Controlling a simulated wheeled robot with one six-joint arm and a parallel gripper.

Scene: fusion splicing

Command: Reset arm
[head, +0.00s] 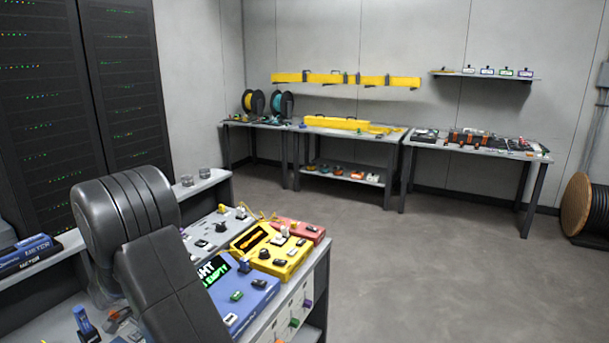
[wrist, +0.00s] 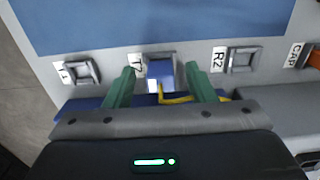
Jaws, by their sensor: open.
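My gripper (wrist: 160,72) shows in the wrist view with its two green fingers apart. A blue plug (wrist: 161,70) sits in the port labelled T2, between the fingers, with a gap visible on each side. A yellow cable (wrist: 177,99) runs from below the plug toward the right finger. In the head view my dark arm reaches over the bench at lower left, and my fingers are hidden there.
Empty-looking ports T1 (wrist: 82,70) and R2 (wrist: 242,60) flank the plug. In the head view, blue (head: 238,293), yellow (head: 272,250) and red (head: 300,230) devices stand close to my arm. Worktables (head: 345,135) line the back wall.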

